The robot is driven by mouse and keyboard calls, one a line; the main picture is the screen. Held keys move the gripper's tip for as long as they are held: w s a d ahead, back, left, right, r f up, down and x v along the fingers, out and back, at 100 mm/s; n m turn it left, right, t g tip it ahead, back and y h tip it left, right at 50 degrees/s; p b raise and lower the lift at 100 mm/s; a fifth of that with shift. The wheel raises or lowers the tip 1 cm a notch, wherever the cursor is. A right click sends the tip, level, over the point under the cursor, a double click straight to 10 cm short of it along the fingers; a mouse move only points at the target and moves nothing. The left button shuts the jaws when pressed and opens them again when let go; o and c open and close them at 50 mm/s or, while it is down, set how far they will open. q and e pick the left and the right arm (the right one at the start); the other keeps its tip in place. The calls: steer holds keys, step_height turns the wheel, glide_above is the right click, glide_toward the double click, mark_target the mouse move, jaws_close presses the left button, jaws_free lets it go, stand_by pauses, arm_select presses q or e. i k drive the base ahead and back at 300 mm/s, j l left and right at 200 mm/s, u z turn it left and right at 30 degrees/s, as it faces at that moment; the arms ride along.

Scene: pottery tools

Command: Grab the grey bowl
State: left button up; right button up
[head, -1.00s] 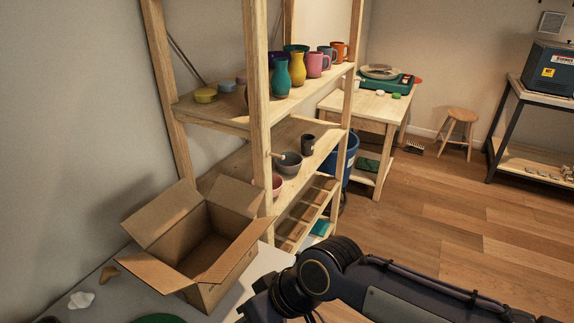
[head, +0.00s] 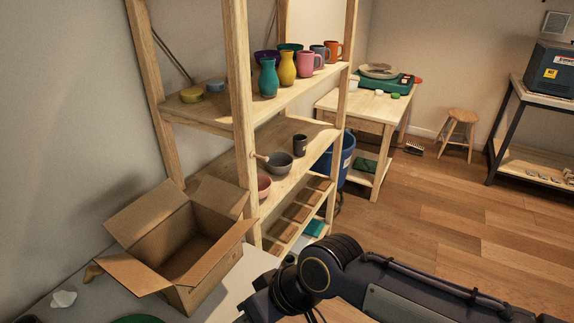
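The grey bowl (head: 279,163) sits on the middle shelf of the wooden shelving unit, right of the front post. A light wooden handle (head: 260,157) shows at its left rim. A dark grey mug (head: 300,145) stands behind it to the right, and a pink bowl (head: 263,187) is in front of it to the left, partly hidden by the post. My arm with dark joints crosses the lower right of the head view, below and in front of the shelf, apart from the bowl. Neither gripper's fingers are in view.
An open cardboard box (head: 190,255) stands on the light table (head: 235,300) before the shelf. The shelf's front post (head: 241,110) rises just left of the bowl. Vases and mugs stand on the upper shelf (head: 215,112).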

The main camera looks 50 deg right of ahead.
mark_target(279, 163)
steer(key=l+u, duration=0.1)
steer(key=l, duration=0.3)
steer(key=k+l, duration=0.15)
steer(key=l, duration=0.25)
steer(key=l+u, duration=0.15)
steer(key=l, duration=0.3)
steer(key=k+l+u, duration=0.1)
steer(key=l, duration=0.25)
steer(key=k+l+u, duration=0.1)
steer(key=l, duration=0.3)
steer(key=k+l, duration=0.15)
steer(key=l, duration=0.25)
steer(key=k+l+u, duration=0.15)
steer(key=l, duration=0.25)
steer(key=i+l+u, duration=0.1)
steer(key=l, duration=0.4)
steer(key=i+l+u, duration=0.1)
steer(key=l, duration=0.4)
steer(key=i+l+u, duration=0.1)
steer(key=l, duration=0.4)
steer(key=i+l+u, duration=0.1)
steer(key=l, duration=0.4)
steer(key=i+l, duration=0.15)
steer(key=l, duration=0.15)
steer(key=i+l, duration=0.15)
steer(key=l, duration=0.15)
